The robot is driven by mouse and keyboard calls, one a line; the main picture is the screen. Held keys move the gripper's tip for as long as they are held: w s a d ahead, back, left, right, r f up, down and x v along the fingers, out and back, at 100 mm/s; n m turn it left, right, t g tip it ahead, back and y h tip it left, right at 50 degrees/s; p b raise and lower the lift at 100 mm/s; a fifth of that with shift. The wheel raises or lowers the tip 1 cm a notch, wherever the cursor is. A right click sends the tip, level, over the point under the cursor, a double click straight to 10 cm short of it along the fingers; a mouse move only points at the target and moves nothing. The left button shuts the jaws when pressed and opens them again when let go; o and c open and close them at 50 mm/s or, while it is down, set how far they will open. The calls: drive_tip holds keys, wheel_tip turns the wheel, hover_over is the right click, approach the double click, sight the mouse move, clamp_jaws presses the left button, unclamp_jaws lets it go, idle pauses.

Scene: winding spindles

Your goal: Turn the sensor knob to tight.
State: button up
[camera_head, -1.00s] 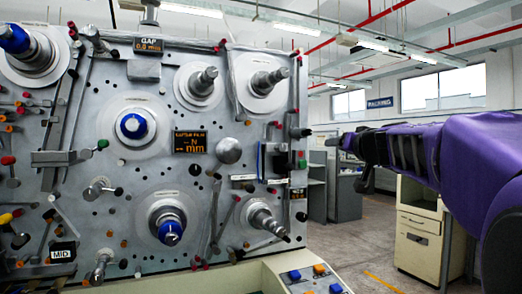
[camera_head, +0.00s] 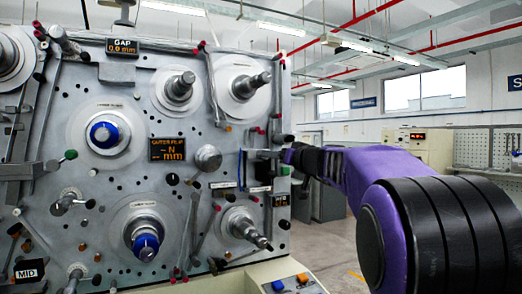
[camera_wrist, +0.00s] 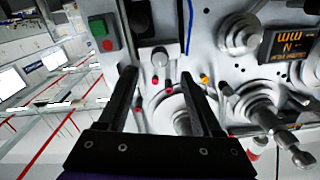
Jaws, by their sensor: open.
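My gripper (camera_wrist: 155,80) is open, its two dark fingers pointing at the upright grey machine panel (camera_wrist: 205,20). In the wrist view, which shows the panel upside down, a dark knob-like part (camera_wrist: 160,55) with a pale base lies between the fingertips. It appears apart from both fingers. I cannot tell whether it is the sensor knob, and no setting on it is readable. In the head view my gripper (camera_head: 290,155) is at the panel's right edge, small and partly hidden by my purple arm. A small black knob (camera_head: 172,179) with a white mark sits below the orange display.
The panel bears spindles, including a blue-capped one (camera_head: 104,134), and rods and pins that stick out. A green button (camera_wrist: 97,25) and a red button (camera_wrist: 107,45) lie left of the fingers. A desk console (camera_head: 294,281) juts out below. Open floor lies to the right.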

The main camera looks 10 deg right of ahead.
drive_tip(key=shift+p+x, duration=1.6)
drive_tip(key=shift+x, duration=2.5)
clamp_jaws()
